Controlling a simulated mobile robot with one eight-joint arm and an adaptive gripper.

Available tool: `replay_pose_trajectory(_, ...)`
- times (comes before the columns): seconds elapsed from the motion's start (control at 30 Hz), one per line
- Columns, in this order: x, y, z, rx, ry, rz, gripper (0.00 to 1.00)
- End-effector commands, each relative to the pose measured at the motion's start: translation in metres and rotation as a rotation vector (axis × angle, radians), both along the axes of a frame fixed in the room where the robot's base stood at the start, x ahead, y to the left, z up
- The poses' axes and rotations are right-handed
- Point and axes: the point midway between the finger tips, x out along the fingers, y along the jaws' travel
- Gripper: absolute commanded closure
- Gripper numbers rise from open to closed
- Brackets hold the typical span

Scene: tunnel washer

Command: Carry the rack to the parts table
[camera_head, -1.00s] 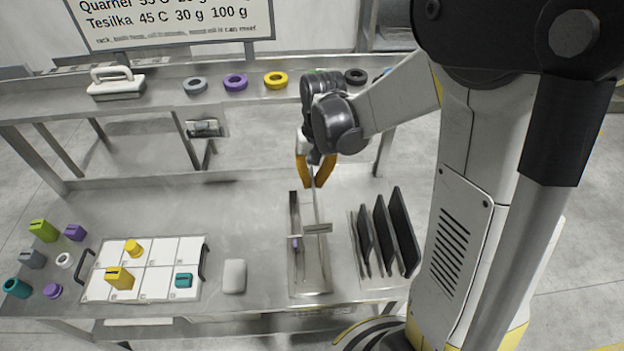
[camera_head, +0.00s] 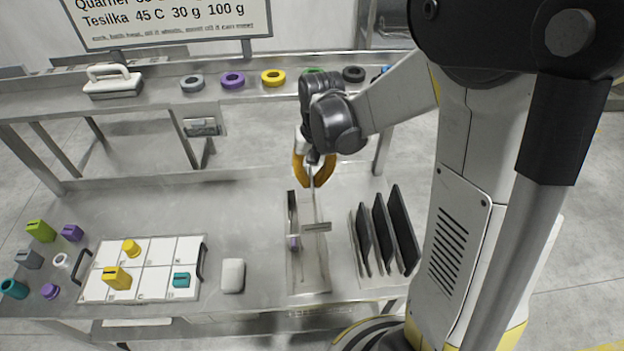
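The rack looks to be the narrow metal piece with a thin upright (camera_head: 313,208) and a short crossbar (camera_head: 317,227), standing in a long shallow metal tray (camera_head: 322,272) on the steel table. A small purple part (camera_head: 294,243) sits low at its left side. My gripper (camera_head: 314,183) is above it, pointing down. Its two yellow fingers have come together around the top of the upright and look shut on it. The exact contact is too small to see. The steel table (camera_head: 235,205) carries the tray; I cannot tell which surface is the parts table.
Black upright plates (camera_head: 383,232) stand close right of the tray. A white block (camera_head: 232,275) and a white gridded tray (camera_head: 143,283) with black handles lie left, with several coloured parts beyond. A back shelf (camera_head: 150,105) holds coloured rings (camera_head: 232,80) and a white handled block (camera_head: 112,84).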

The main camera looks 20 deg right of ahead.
Motion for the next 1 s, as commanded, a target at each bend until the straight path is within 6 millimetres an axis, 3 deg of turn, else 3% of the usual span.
replay_pose_trajectory(0.53,-0.0006,0.0014,-0.0042,0.002,0.001,0.001,1.00)
replay_pose_trajectory(0.6,-0.0005,0.0013,-0.0042,0.002,0.000,0.001,0.72)
replay_pose_trajectory(0.63,-0.0004,0.0013,-0.0041,0.002,0.000,0.001,0.64)
replay_pose_trajectory(1.0,-0.0001,0.0006,-0.0016,0.001,0.001,0.001,0.64)
